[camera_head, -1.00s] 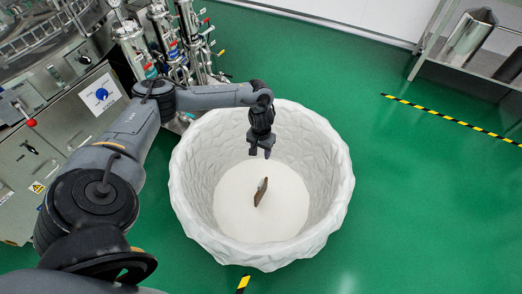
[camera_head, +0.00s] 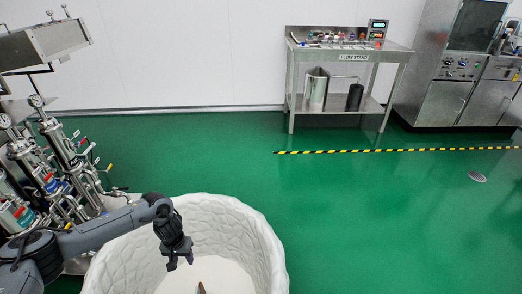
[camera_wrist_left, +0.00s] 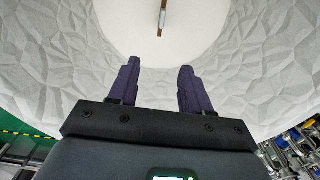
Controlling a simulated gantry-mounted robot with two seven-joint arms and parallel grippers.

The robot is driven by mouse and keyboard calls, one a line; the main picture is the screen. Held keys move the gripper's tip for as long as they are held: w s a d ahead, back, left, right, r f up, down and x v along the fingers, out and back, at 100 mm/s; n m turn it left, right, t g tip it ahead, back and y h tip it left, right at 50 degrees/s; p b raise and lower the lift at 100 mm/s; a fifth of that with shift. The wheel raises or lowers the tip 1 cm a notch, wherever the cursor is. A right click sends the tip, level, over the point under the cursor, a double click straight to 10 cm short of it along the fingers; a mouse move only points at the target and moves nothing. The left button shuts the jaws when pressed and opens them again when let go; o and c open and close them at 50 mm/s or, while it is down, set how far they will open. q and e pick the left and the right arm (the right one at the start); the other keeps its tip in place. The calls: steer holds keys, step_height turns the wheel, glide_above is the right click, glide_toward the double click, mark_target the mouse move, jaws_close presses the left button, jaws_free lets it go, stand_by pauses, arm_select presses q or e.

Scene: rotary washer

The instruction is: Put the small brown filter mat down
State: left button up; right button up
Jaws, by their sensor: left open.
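The small brown filter mat (camera_head: 202,287) is inside the large white faceted bin (camera_head: 262,240), cut off by the bottom edge of the head view. In the left wrist view it is a thin brown strip (camera_wrist_left: 162,18) against the bin's pale round floor, ahead of and apart from my fingers. Whether it lies flat or stands on edge is hard to tell. My left gripper (camera_head: 180,264) hangs inside the bin's opening, above the mat. Its two fingers (camera_wrist_left: 158,78) are spread with nothing between them. My right gripper is not in view.
Steel pipework with valves (camera_head: 60,165) stands close to the bin's left. A steel flow stand (camera_head: 348,48) with cylinders on its lower shelf is at the back wall. Steel cabinets (camera_head: 440,100) stand at the far right. The green floor (camera_head: 400,220) right of the bin is clear.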

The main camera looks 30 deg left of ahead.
arm_select(q)
steer(key=w+d+r+m+t+h+p, duration=0.1)
steer(key=d+r+m+p, duration=0.15)
steer(key=d, duration=0.75)
steer(key=d+r+m+t+h+p, duration=0.1)
steer(key=d+m+t+p, duration=0.2)
steer(key=d, duration=0.6)
steer(key=w+d+r+m+h+p, duration=0.1)
steer(key=d+r+m+p, duration=0.2)
steer(key=d, duration=0.7)
steer(key=s+d+r+m+t+p, duration=0.25)
steer(key=d+r+p, duration=0.25)
steer(key=d+r, duration=0.25)
steer(key=s+a+r+n+g+y+p, duration=0.1)
steer(key=s+a+r+g+p, duration=0.1)
steer(key=s+a+r+p, duration=0.45)
steer(key=s+a+r+n+g+y+p, duration=0.1)
steer(key=s+a+r+n+y+p, duration=0.2)
steer(key=s+r, duration=0.6)
step_height(320, 180, up, 39)
steer(key=w+m+h+p, duration=0.1)
steer(key=p, duration=3.6)
steer(key=shift+d+f+p, duration=0.2)
steer(key=shift+d+p, duration=0.1)
steer(key=shift+p, duration=0.05)
